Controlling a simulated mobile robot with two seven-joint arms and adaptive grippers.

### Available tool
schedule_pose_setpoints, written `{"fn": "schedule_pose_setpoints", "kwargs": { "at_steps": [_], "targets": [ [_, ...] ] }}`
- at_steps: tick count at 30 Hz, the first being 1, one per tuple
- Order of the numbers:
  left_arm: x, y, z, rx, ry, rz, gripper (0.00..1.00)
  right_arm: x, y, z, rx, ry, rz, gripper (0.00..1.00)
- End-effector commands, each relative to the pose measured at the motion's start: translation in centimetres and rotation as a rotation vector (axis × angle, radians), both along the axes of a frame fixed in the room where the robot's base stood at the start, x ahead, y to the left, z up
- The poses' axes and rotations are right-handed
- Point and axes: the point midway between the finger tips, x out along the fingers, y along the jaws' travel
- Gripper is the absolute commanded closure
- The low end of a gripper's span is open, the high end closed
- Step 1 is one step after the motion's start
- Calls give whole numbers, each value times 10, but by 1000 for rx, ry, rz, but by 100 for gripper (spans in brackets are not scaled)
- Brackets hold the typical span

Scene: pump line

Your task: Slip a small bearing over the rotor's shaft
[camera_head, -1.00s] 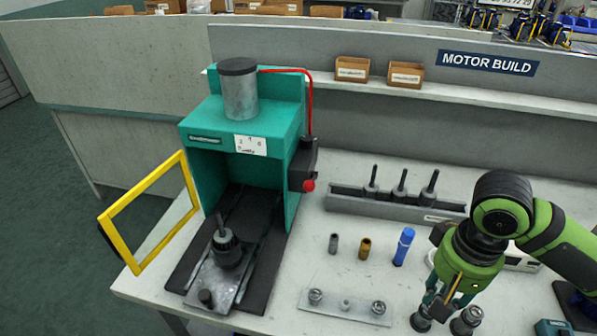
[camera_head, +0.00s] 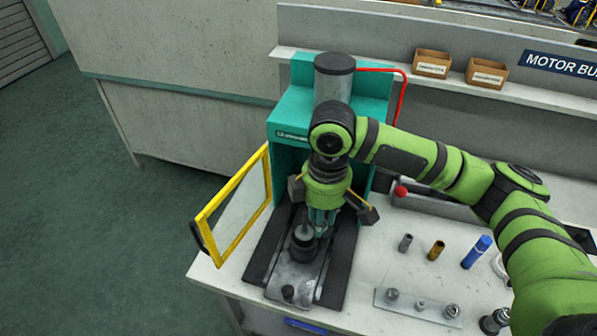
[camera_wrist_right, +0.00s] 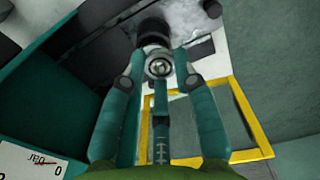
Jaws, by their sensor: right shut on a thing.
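My right gripper (camera_head: 320,230) is over the press bed, close beside the dark rotor (camera_head: 303,246). The rotor stands upright on the press's grey plate, with its thin shaft pointing up. In the right wrist view the gripper (camera_wrist_right: 158,72) is shut on a small ring-shaped metal bearing (camera_wrist_right: 158,66). The rotor's dark body (camera_wrist_right: 153,32) shows just beyond the fingertips there. The bearing is hidden by the fingers in the head view, and I cannot tell whether it touches the shaft. My left gripper is out of view.
The teal press (camera_head: 290,112) rises behind my right arm, its yellow-framed guard (camera_head: 236,205) swung open at left. On the bench at right are a plate with metal parts (camera_head: 378,300), a grey sleeve (camera_head: 405,243), a brown sleeve (camera_head: 436,250) and a blue cylinder (camera_head: 476,252).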

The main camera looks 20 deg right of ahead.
Motion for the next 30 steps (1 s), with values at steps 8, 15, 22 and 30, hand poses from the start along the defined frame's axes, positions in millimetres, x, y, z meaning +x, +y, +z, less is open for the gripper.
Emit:
{"fn": "schedule_pose_setpoints", "kwargs": {
  "at_steps": [8,15,22,30],
  "targets": [
    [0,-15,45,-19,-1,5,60,25,11,25,-6,-17,698,89],
    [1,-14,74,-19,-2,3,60,42,18,36,-24,-25,1274,89],
    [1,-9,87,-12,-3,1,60,52,21,39,-39,-26,1607,89],
    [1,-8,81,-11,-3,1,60,54,21,31,-43,-25,1684,89]
  ]
}}
